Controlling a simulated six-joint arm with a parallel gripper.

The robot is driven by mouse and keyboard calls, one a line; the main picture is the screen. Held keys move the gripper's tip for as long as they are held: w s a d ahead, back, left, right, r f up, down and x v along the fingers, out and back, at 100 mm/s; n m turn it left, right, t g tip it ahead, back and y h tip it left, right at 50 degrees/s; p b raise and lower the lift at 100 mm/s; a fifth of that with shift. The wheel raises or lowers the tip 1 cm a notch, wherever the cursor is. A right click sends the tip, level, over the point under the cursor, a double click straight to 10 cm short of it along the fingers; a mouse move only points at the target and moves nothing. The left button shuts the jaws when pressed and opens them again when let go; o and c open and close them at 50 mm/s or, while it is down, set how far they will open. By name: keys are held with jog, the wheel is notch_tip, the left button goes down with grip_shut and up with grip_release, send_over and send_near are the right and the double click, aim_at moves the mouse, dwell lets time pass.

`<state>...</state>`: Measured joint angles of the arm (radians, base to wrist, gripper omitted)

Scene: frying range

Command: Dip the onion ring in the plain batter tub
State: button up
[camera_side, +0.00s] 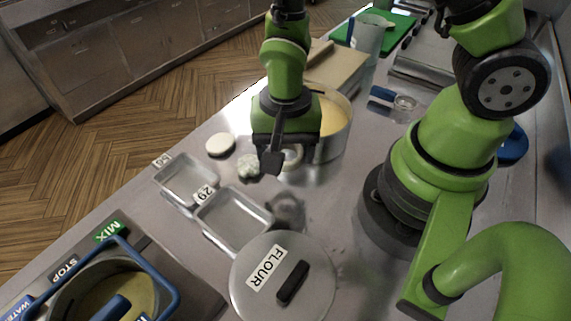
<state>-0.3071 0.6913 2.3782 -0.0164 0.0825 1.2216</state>
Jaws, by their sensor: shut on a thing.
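My gripper (273,160) points down in the middle of the counter, shut on a pale ring that looks like the onion ring (293,158). Its finger and body hide part of the ring. A round metal tub (335,145) with pale yellow batter (331,108) stands just behind and to the right of my gripper, partly hidden by my arm. I see no label on it, so I cannot tell whether it is the plain batter tub. Another yellow mix (125,290) is in a blue-framed vessel at the lower left.
A lumpy white piece (249,167) and a white round piece (220,145) lie left of my gripper. Two square metal trays (184,204) stand in front of them. A lid marked FLOUR (254,302) is nearer. A clear container (369,36) stands behind.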

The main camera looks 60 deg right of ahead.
jog(key=w+d+r+m, duration=0.2)
jog(key=d+r+m, duration=0.1)
jog(key=d, duration=0.4)
jog(key=w+d+r+m, duration=0.2)
jog(key=d+r+m, duration=0.15)
jog(key=d, duration=0.25)
jog(key=shift+n, duration=0.35)
jog(key=shift+s+d+f, duration=0.1)
jog(key=shift+d+f, duration=0.05)
jog(key=shift+f, duration=6)
